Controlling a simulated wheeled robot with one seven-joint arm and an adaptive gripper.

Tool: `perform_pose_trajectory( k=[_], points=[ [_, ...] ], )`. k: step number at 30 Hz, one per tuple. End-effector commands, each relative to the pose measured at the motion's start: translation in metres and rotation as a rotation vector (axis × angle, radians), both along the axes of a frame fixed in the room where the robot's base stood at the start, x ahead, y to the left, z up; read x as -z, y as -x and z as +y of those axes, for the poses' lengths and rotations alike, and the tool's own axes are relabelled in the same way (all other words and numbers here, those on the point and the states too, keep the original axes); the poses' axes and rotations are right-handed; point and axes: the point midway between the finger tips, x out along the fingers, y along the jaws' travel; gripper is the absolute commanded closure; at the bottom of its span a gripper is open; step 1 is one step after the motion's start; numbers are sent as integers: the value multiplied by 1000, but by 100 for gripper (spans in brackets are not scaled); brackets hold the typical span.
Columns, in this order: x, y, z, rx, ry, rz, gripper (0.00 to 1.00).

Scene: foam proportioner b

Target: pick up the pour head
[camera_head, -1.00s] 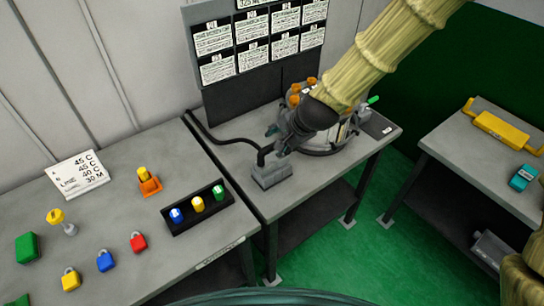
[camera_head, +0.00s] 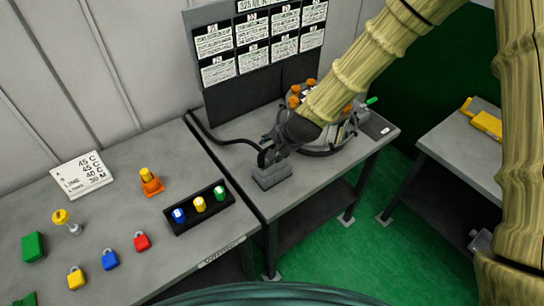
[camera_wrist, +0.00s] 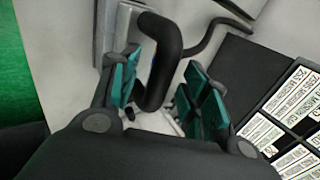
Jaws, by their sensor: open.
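The pour head (camera_wrist: 170,58) is a black, curved, thick tube in the wrist view. It stands at a grey block (camera_head: 272,177) on the middle table, and a black hose runs off behind it. My gripper (camera_wrist: 160,92) is open, with one teal-padded finger on each side of the tube. The tube lies between the fingers, and I cannot tell whether either pad touches it. In the head view my gripper (camera_head: 270,147) is right at the pour head and hides most of it.
A round machine with orange caps (camera_head: 311,87) stands just behind my gripper. A dark board with printed cards (camera_head: 262,45) rises at the back. The left table holds padlocks (camera_head: 109,260), a black tray (camera_head: 200,207) and a sign (camera_head: 82,174). The middle table's front left is clear.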

Motion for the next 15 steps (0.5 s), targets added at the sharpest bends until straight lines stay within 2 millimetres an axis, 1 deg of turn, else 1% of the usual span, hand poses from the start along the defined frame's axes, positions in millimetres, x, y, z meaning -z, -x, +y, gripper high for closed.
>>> perform_pose_trajectory(
  k=[5,12,14,15],
  points=[
    [6,-3,2,0,0,0,54],
    [7,-3,2,1,1,0,54],
    [7,-3,3,1,1,0,63],
    [7,-3,2,1,1,0,70]
  ],
)
